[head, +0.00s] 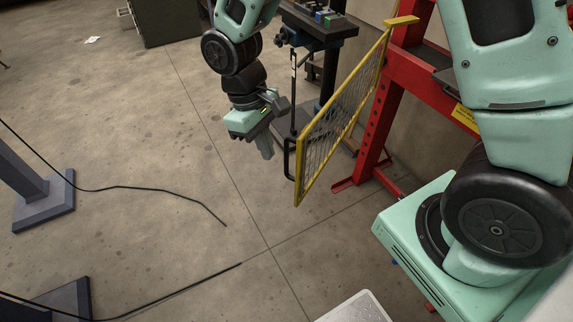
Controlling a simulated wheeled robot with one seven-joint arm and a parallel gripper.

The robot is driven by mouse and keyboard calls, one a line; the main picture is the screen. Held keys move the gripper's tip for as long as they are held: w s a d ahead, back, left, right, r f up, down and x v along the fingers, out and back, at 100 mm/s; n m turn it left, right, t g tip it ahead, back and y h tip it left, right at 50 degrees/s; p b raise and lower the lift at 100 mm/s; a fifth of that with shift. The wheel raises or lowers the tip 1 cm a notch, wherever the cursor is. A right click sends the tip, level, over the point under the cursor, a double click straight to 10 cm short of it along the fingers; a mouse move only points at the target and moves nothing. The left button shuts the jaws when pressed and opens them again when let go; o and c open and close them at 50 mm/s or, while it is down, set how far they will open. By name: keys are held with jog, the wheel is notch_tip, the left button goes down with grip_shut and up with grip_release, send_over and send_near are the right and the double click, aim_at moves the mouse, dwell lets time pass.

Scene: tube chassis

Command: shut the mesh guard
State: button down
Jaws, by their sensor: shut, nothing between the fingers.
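The mesh guard (342,113) is a yellow-framed wire panel. It stands swung out from the red frame (398,75), with its free edge toward me and its far edge by a red upright. A black bar handle (289,160) is on the left side of its free edge. My gripper (266,152) points down just left of the guard, close to the handle. Its fingers are together and hold nothing. I cannot tell from this view whether it touches the handle.
A dark machine with a table (318,22) stands behind the guard. Grey-blue posts on feet (45,203) stand at the left, with black cables (150,188) on the floor. A green cabinet (170,20) is at the back. The floor left of the guard is mostly clear.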

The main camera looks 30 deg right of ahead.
aim_at(287, 167)
jog(key=shift+s+d+f+p, duration=0.15)
jog(key=shift+s+d+f, duration=0.25)
jog(key=shift+s+f, duration=0.25)
jog(key=shift+s+d+f+p, duration=0.2)
jog(key=shift+s+d+f, duration=0.3)
jog(key=shift+s, duration=0.3)
jog(key=shift+s+d+f+p, duration=0.15)
jog(key=shift+s+d+f, duration=0.2)
jog(key=shift+s+f, duration=0.3)
